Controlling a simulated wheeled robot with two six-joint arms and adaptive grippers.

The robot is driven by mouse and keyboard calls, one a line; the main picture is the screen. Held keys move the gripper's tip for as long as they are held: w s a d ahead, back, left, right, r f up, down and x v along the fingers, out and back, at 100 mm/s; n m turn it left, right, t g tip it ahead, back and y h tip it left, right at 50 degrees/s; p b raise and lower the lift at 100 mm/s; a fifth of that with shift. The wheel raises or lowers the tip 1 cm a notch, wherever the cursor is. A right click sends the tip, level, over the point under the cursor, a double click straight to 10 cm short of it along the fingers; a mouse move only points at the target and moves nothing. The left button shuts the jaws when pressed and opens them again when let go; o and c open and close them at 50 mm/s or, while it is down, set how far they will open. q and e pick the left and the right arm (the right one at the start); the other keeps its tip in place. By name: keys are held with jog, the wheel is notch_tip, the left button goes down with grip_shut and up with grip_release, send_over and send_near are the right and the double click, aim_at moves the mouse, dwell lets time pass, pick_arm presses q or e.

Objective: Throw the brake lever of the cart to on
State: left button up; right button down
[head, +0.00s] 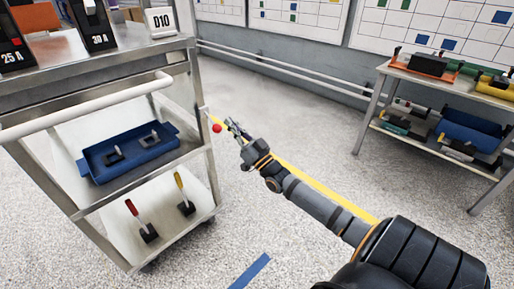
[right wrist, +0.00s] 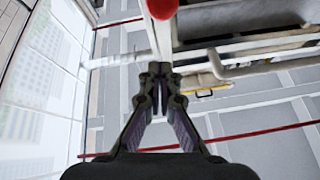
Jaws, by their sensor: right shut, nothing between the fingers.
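The steel cart (head: 120,198) stands at the left of the head view. A red ball knob (head: 217,128), which looks like the end of its brake lever, sticks out beside the cart's right post. The knob also shows at the top edge of the right wrist view (right wrist: 163,8), on a pale bar. My right gripper (head: 232,124) is shut and empty, its fingertips close to the right of the knob. In the right wrist view its fingertips (right wrist: 160,72) meet below the knob, apart from it in the picture. I cannot tell the lever's marked position. My left gripper is out of view.
The cart holds breakers (head: 97,25) on top, a blue tray (head: 130,152) on the middle shelf, and a red-handled switch (head: 141,221) and yellow-handled switch (head: 184,195) below. A loaded bench (head: 380,95) stands at the right. The floor between is open.

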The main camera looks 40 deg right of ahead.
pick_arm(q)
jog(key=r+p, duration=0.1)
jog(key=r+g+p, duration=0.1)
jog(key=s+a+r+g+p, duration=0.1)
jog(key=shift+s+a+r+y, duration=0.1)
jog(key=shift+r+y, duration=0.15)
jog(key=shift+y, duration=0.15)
pick_arm(e)
jog(key=v, duration=1)
jog(key=shift+s+r, duration=0.1)
jog(key=shift+r, duration=0.05)
